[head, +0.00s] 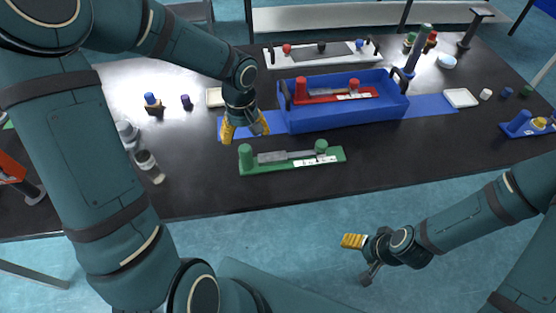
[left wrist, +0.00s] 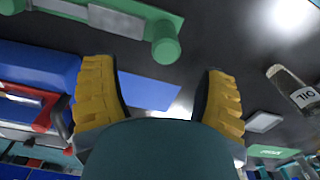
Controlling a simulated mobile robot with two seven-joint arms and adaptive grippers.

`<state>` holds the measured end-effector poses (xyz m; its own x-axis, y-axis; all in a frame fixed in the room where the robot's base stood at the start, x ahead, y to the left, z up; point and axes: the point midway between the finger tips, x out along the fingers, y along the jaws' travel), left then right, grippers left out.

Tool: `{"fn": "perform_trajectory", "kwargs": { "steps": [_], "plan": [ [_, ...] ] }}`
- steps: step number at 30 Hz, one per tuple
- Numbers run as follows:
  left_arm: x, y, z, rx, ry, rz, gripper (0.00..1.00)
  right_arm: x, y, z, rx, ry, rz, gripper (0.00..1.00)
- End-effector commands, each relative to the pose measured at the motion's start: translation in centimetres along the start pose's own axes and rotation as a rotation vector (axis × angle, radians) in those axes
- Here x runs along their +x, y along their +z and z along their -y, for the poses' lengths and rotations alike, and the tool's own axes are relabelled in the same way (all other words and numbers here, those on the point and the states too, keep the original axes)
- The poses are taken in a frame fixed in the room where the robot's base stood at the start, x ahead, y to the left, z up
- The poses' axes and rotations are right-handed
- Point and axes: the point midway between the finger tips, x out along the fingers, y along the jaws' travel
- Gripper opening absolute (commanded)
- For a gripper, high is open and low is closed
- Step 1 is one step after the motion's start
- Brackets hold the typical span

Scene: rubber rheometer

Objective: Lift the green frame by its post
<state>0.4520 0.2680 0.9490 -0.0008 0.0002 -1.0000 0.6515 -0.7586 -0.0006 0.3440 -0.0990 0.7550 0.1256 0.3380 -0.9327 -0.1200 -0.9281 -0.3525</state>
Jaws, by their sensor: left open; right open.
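The green frame (head: 291,161) lies flat on the dark table near its front edge. It has a green post at its left end and another at its right end, with a grey bar and a white label between them. My left gripper (head: 245,132) is open and empty, above and just behind the frame's left post, apart from it. In the left wrist view the frame (left wrist: 118,20) is at the top, and one green post (left wrist: 165,45) is beyond my open yellow fingers (left wrist: 160,105). My right gripper (head: 360,258) is open and empty, low in front of the table.
A blue tray (head: 310,121) holding a red frame (head: 318,97) stands on a blue mat (head: 430,105) behind the green frame. A white frame (head: 345,51) lies farther back. Bottles (head: 150,165) stand at the left. The table is clear right of the green frame.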

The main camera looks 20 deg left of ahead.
Motion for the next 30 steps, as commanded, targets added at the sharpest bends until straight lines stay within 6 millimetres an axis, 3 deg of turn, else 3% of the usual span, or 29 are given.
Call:
{"fn": "perform_trajectory", "kwargs": {
  "steps": [3,10,18,28,29,30],
  "plan": [
    [1.6,0.0,0.0,0.001,0.000,0.001,0.73,0.4,-0.1,-0.1,0.000,0.000,-0.002,0.68],
    [3.1,0.1,0.2,0.000,0.000,0.002,0.73,0.7,-0.1,-0.3,-0.001,0.000,-0.004,0.68],
    [6.8,0.1,0.8,0.002,0.000,0.002,0.73,1.7,-0.2,-0.6,-0.001,0.000,-0.009,0.68],
    [7.2,0.1,0.7,0.002,0.002,0.000,0.73,1.7,-0.3,-0.6,-0.002,0.000,-0.010,0.68],
    [7.2,0.1,0.7,0.002,0.002,0.000,0.70,1.7,-0.3,-0.6,-0.002,0.000,-0.010,0.68],
    [7.2,0.1,0.7,0.002,0.002,0.000,0.56,1.7,-0.2,-0.6,-0.001,0.000,-0.010,0.68]
  ]
}}
